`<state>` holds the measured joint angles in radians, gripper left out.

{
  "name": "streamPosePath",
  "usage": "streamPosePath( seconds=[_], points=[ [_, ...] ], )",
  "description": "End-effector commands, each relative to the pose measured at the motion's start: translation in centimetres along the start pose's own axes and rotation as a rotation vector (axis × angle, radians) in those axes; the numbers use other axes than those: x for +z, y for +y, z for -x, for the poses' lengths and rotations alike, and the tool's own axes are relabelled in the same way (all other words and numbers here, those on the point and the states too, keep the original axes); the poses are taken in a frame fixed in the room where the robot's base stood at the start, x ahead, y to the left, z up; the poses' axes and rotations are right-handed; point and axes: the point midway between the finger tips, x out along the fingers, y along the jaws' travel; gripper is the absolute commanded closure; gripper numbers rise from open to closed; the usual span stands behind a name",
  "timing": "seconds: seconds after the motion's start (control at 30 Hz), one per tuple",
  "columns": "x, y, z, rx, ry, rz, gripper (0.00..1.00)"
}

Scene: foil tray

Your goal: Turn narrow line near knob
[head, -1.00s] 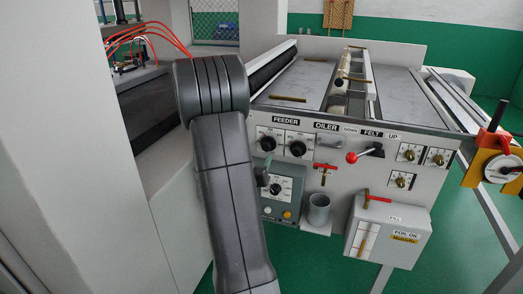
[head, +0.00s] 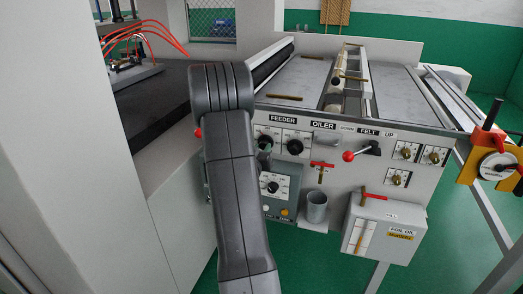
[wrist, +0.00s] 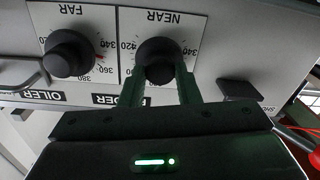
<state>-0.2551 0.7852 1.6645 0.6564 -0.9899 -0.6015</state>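The black near knob (wrist: 158,62) sits on a white dial plate marked NEAR, upside down in the wrist view. My gripper (wrist: 159,78) has its two green fingers spread, one on each side of this knob. Whether the fingers touch it I cannot tell. In the head view my gripper (head: 265,148) is at the left FEEDER dial, mostly behind my arm, and covers much of the near knob. The black far knob (wrist: 70,54) is beside it, with a red mark on its dial; it also shows in the head view (head: 295,146).
A metal handle (wrist: 22,74) is beyond the far knob. A dark block (wrist: 240,90) sticks out on the other side of the near knob. Below the dials are a lower control box (head: 283,188), a grey cup (head: 316,209) and a red-handled valve (head: 322,166).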

Motion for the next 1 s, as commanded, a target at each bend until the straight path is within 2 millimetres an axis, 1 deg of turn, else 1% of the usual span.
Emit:
streamPosePath(
  seconds=[0.17,0.37,0.67,1.0],
  points=[
    [0.03,-0.02,0.02,0.000,0.000,-0.003,0.93],
    [0.24,-0.06,0.01,0.001,0.004,-0.050,0.93],
    [0.61,-0.13,0.01,0.002,0.012,-0.246,0.93],
    [0.42,-0.10,0.01,0.003,0.019,-0.495,0.93]
  ],
)
